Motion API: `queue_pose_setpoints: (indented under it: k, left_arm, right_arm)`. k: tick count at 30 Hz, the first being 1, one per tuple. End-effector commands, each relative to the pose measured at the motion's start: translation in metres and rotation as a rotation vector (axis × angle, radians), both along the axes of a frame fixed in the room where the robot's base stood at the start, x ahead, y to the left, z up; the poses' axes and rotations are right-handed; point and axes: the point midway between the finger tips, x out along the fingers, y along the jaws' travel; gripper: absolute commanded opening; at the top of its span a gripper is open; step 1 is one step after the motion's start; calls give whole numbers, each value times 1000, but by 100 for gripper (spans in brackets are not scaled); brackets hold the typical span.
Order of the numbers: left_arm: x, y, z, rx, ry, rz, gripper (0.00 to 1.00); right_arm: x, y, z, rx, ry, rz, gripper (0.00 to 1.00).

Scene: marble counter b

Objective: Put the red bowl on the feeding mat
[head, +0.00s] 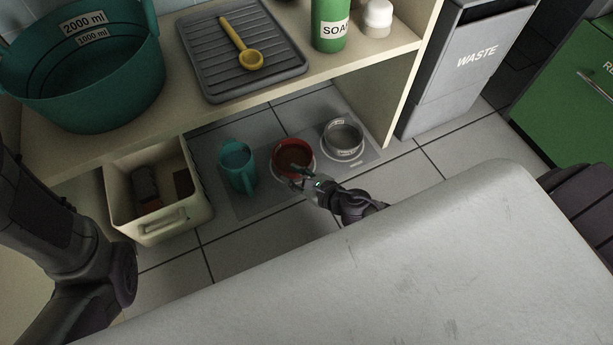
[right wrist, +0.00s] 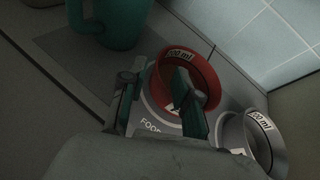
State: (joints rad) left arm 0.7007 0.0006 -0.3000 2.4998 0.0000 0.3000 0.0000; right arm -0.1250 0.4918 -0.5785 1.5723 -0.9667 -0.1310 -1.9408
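The red bowl (head: 281,147) is on the grey feeding mat (head: 262,201), on the floor under the shelf, between a teal jug (head: 238,172) and a metal bowl (head: 343,143). My right gripper (head: 300,175) is at the red bowl's near side. In the right wrist view, the gripper (right wrist: 160,98) is open, with one finger over the inside of the red bowl (right wrist: 196,62) and the other outside its wall. A white ring marked FOOD shows beside the bowl. Whether the bowl rests fully on the mat is hard to tell. My left gripper is out of frame.
A cream bin (head: 175,217) with dark items stands left of the mat. Above is a shelf with a teal bucket (head: 90,85), a ridged tray (head: 208,55), a yellow scoop (head: 240,40) and a soap bottle (head: 330,25). A pale counter (head: 430,260) fills the foreground.

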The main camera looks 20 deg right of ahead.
Motion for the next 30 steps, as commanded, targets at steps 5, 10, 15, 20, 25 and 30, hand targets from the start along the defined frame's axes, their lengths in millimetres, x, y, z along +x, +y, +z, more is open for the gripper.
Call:
queue_pose_setpoints:
  k: [5, 10, 15, 20, 25, 30]
  left_arm:
    - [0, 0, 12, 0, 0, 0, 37]
    - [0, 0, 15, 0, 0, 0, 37]
    - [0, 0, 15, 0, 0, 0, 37]
    - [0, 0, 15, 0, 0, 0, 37]
    - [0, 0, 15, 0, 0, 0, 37]
    - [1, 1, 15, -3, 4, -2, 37]
  right_arm:
    - [-31, -14, 15, 0, 2, -1, 31]
    - [-46, -20, 22, 0, -1, 1, 31]
    - [-50, -22, 23, -1, -2, 0, 31]
    - [-50, -22, 23, -2, -2, 0, 31]
    - [-50, -22, 23, -1, -2, 0, 31]
    - [-50, -22, 23, -1, -2, 0, 31]
